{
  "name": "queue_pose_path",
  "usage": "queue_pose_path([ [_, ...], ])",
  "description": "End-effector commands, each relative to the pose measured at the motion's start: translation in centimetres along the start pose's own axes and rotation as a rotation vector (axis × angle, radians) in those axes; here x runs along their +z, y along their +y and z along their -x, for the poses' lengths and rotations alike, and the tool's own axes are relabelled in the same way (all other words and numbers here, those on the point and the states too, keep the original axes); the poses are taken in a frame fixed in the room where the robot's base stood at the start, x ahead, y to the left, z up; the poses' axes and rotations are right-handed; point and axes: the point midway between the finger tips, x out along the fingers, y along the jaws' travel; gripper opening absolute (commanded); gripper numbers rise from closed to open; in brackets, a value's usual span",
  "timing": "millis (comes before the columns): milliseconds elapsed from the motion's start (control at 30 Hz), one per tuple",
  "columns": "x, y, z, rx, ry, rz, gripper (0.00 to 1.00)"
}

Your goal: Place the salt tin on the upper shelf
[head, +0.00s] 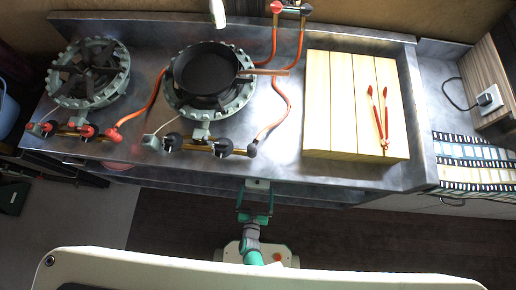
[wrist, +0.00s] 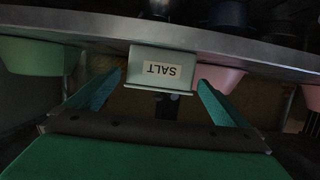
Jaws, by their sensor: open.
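The salt tin (wrist: 160,68) is a pale grey-green box with a cream label reading SALT, upside down in the wrist view. It touches or overlaps the edge of a grey board (wrist: 245,47); the inverted picture suggests it stands on it. My gripper (wrist: 159,84) is open, its green fingers to either side of the tin with gaps showing. In the head view my gripper (head: 255,209) is low in front of the counter, with a small pale patch at its tips that may be the tin. I cannot tell which board is the upper shelf.
In the wrist view a green bowl (wrist: 35,55) and a pink bowl (wrist: 217,76) flank the tin. Above, the counter (head: 290,150) holds two burners, a black pan (head: 205,68) and a wooden board (head: 343,110) with red tongs (head: 380,117). Dark floor (head: 170,215) lies in front.

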Motion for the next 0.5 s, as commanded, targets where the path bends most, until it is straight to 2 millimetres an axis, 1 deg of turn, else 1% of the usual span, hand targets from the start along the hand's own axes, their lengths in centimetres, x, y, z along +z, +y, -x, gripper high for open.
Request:
queue_pose_path([
  [33, 0.0, 0.0, 1.1, 0.002, -0.001, -0.001, 1.0],
  [200, 0.0, 0.0, 3.7, 0.001, -0.001, 0.0, 1.0],
  [400, -0.1, 0.0, 5.2, -0.001, 0.001, 0.0, 1.0],
  [500, -0.9, 0.0, 6.1, -0.007, 0.005, -0.008, 1.0],
])
